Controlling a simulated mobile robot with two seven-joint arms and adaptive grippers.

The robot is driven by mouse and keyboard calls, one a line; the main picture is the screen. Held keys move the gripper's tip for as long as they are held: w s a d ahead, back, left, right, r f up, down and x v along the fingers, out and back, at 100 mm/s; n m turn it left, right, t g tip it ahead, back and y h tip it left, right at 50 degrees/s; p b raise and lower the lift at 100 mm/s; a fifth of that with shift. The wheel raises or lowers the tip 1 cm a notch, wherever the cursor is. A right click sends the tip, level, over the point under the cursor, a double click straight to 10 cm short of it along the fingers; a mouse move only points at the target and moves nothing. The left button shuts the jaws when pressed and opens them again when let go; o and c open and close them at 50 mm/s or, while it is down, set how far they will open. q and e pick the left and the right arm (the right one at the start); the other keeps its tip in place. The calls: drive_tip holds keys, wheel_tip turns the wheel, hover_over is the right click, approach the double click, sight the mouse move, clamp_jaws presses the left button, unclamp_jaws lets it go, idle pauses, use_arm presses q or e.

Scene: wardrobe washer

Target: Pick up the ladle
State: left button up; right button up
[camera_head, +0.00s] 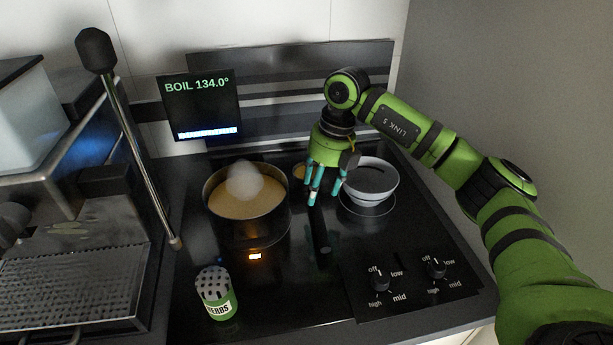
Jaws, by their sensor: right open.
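No ladle shows clearly. A dark, narrow shape (321,237) on the black stove top, just below my right gripper's fingertips, may be its handle or a reflection; I cannot tell which. A small tan thing (299,171) is partly hidden behind my right gripper. My right gripper (325,195) points down with its teal fingers apart, between the pot and the white bowl. It is open, and I see nothing held in it. My left gripper is not in view.
A steaming pot (249,226) of yellowish liquid stands left of my right gripper. A white bowl (371,186) is close on its right. A herbs shaker (217,293) stands at the front. Stove knobs (380,279) are at front right. A metal rod (140,150) rises at left.

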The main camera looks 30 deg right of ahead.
sight(313, 208)
drive_tip(key=f+p, duration=0.1)
drive_tip(key=s+a+f, duration=0.1)
drive_tip(key=shift+f+p, duration=0.35)
drive_tip(key=shift+f, duration=0.05)
drive_tip(key=shift+w+a+f, duration=0.1)
drive_tip(key=shift+a+f, duration=0.05)
drive_tip(key=shift+f, duration=0.45)
drive_tip(key=shift+w+a+f, duration=0.1)
drive_tip(key=shift+f, duration=0.75)
drive_tip(key=shift+c, duration=1.2)
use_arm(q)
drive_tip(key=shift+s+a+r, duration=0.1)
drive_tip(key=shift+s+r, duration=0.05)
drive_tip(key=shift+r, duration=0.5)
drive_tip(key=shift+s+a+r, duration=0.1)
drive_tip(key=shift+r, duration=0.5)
use_arm(e)
clamp_jaws()
